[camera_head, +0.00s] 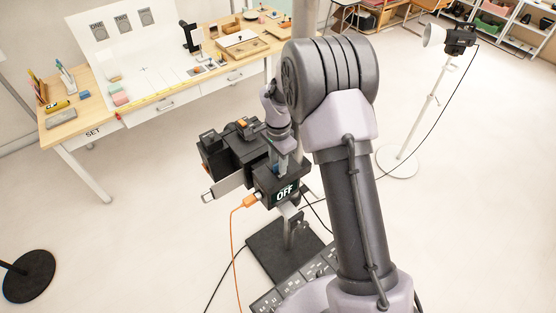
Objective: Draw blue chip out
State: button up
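A black camera-like device (236,148) stands on a post in the middle of the view. A small box with a lit screen reading OFF (285,192) is at its front right. My gripper (283,165) points down at the top of this box, close to the screen. The fingers are small and partly hidden, so I cannot tell whether they are open or shut. A small bluish patch shows beside the fingertips, but I cannot make out a blue chip for certain or whether it is held.
A black base plate (270,252) and a keyed panel (300,281) lie below. A wooden desk (68,130) stands behind left, a lamp stand (428,115) right. The floor between is open.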

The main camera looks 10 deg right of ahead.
jog(key=shift+w+f, duration=0.1)
jog(key=shift+f, duration=0.3)
jog(key=shift+w+f, duration=0.2)
jog(key=shift+w, duration=0.15)
jog(key=shift+s+r, duration=0.15)
jog(key=shift+s, duration=0.1)
jog(key=c, duration=0.4)
grip_shut()
jog(key=shift+c, duration=1.2)
grip_release()
jog(key=shift+w, duration=0.1)
grip_shut()
